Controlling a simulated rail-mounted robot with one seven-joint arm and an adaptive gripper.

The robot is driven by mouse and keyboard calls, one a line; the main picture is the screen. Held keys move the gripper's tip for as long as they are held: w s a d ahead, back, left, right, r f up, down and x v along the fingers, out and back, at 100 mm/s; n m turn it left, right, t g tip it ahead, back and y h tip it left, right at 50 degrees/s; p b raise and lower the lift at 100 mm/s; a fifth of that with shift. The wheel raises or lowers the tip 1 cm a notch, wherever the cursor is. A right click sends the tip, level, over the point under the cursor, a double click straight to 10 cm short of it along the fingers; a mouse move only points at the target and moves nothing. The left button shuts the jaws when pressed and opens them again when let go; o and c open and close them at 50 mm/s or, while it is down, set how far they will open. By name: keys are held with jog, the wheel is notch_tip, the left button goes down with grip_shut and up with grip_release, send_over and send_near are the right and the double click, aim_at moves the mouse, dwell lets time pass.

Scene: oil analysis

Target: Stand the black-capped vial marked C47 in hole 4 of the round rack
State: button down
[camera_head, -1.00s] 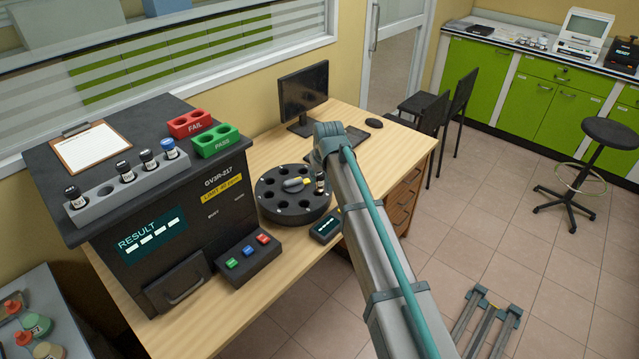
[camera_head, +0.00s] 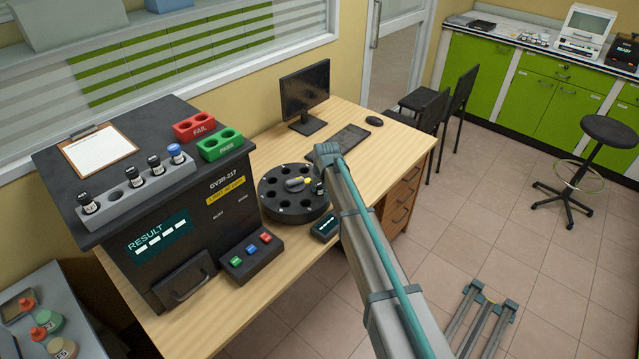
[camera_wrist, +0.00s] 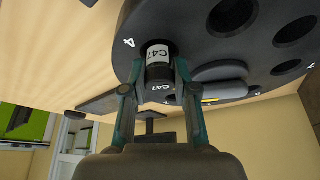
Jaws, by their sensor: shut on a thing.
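The C47 vial (camera_wrist: 158,55) has a white label and a black cap that also reads C47. My gripper (camera_wrist: 158,88) is shut on its cap. In the wrist view the vial's far end meets the dark opening of the hole beside the number 4 and looks partly inside; its label still shows outside. The round black rack (camera_wrist: 205,35) fills the top of that view. In the head view the rack (camera_head: 275,207) stands on the desk, and the vial (camera_head: 319,188) is at its right side. My arm hides most of the gripper there.
The black analyser (camera_head: 200,215) with a vial strip (camera_head: 113,205), red FAIL block (camera_head: 194,127) and green PASS block (camera_head: 220,146) stands left of the rack. A button box (camera_head: 251,258) and small display (camera_head: 326,227) sit near. A monitor (camera_head: 305,92) and keyboard (camera_head: 340,142) are behind.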

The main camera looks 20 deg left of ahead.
jog(key=shift+f, duration=0.25)
jog(key=c, duration=0.9)
grip_release()
jog(key=shift+r, duration=0.1)
jog(key=shift+r, duration=0.15)
